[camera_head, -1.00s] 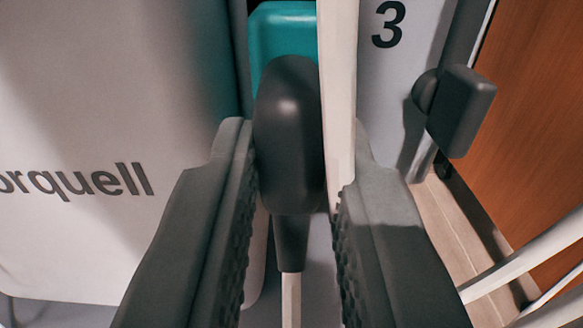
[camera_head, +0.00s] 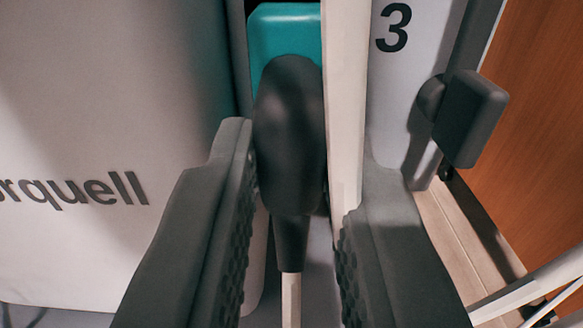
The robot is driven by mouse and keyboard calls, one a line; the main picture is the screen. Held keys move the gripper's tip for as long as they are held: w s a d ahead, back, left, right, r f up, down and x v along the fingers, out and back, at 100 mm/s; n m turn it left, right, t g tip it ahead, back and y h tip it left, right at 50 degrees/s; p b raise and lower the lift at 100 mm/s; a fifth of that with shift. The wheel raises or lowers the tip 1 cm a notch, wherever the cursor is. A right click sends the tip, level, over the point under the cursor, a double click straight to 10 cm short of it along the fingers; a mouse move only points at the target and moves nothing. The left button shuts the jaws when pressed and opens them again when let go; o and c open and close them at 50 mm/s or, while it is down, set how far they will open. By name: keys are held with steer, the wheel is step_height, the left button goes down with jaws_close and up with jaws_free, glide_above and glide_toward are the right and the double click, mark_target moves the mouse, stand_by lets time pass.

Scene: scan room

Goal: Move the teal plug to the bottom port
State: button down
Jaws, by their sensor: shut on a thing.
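The teal plug (camera_head: 285,32) shows its teal block at the top centre of the view, with a dark grey rounded grip below it and a pale cable hanging from that. My gripper (camera_head: 296,165) is shut on the plug, with one finger on each side of the dark grip. A pale upright strip (camera_head: 345,110) stands in front of part of the plug's right side and the right fingertip. The plug's far end is hidden. No bottom port can be made out.
A large white cabinet (camera_head: 110,110) with dark lettering fills the left. A pale panel marked 3 (camera_head: 393,28) is at the right, with a dark block-shaped handle (camera_head: 470,117) beside it. An orange-brown wood surface (camera_head: 540,130) and pale bars (camera_head: 525,270) lie further right.

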steer(key=shift+w, duration=0.65)
stand_by(1.3)
steer(key=shift+f, duration=0.15)
stand_by(0.5)
steer(key=c, duration=1.2)
jaws_free()
steer(key=shift+c, duration=0.2)
steer(key=shift+o, duration=0.4)
steer(key=shift+s, duration=1.65)
steer(key=s, duration=0.6)
steer(key=shift+s, duration=0.35)
stand_by(1.0)
